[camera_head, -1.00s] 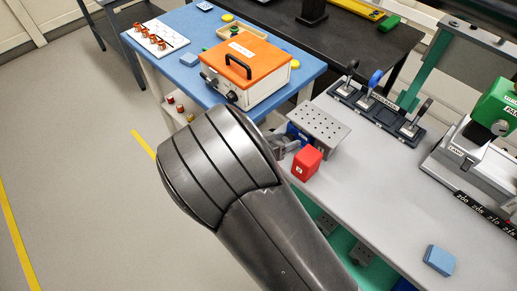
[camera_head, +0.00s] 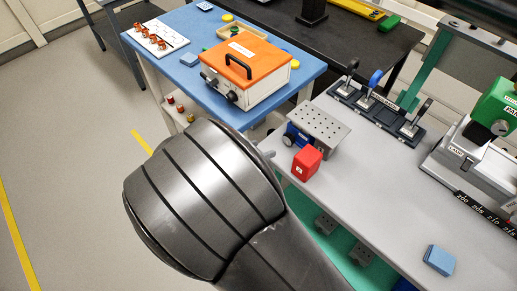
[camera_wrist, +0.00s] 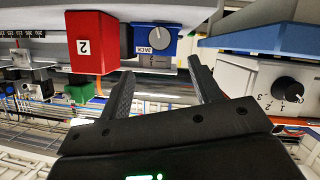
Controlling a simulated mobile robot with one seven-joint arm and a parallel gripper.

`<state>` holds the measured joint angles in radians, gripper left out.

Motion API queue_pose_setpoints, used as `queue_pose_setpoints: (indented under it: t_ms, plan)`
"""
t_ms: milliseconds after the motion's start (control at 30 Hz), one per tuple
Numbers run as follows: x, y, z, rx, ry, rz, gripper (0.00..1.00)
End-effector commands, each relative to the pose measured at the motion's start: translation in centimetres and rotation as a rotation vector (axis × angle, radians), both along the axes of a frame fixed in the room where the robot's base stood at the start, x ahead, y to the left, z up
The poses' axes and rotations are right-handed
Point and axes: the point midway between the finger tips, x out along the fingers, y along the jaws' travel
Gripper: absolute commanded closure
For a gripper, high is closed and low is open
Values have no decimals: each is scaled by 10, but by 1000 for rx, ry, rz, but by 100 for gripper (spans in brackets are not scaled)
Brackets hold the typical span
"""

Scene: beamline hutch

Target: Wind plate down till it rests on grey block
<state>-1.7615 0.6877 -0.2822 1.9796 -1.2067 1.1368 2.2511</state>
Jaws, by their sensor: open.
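The perforated metal plate (camera_head: 319,124) sits on a blue jack (camera_head: 296,133) at the bench's left edge. The jack's round grey knob (camera_head: 288,141) faces left. In the wrist view, the blue jack (camera_wrist: 139,38) with its JACK label and knob (camera_wrist: 161,38) shows beyond the fingers. My gripper (camera_wrist: 160,86) is open and empty, its fingers apart from the knob. In the head view my arm hides most of it. I cannot make out the grey block under the plate, nor any gap there.
A red block (camera_head: 307,163) marked 2 stands close beside the jack. A blue block (camera_head: 439,260) lies on the bench (camera_head: 385,200), with clear room between. An orange-lidded box (camera_head: 247,70) stands on the blue table.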

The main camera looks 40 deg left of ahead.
Motion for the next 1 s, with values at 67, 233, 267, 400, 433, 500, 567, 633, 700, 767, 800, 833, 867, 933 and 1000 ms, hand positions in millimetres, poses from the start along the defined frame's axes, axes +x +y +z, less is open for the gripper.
queue_pose_setpoints:
  t_ms: [67, 233, 267, 400, 433, 500, 567, 633, 700, 767, 800, 833, 867, 933, 1000]
  plan:
    - [0, 0, 0, 0, 0, 0, 42]
    - [6, -4, 2, -9, 37, -26, 42]
    - [9, -7, 4, -14, 57, -39, 42]
    - [26, -19, 10, -30, 222, -108, 42]
    - [30, -21, 12, -26, 264, -120, 42]
    - [36, -25, 16, -11, 355, -141, 42]
    - [40, -28, 20, 7, 423, -155, 42]
    - [45, -29, 25, 38, 495, -167, 42]
    - [49, -29, 31, 76, 563, -171, 42]
    - [54, -28, 37, 115, 616, -168, 42]
    - [57, -26, 42, 140, 647, -165, 42]
    - [59, -25, 45, 161, 670, -160, 42]
    - [62, -24, 49, 181, 689, -155, 42]
    - [67, -21, 56, 226, 728, -141, 42]
    - [71, -19, 62, 260, 755, -128, 42]
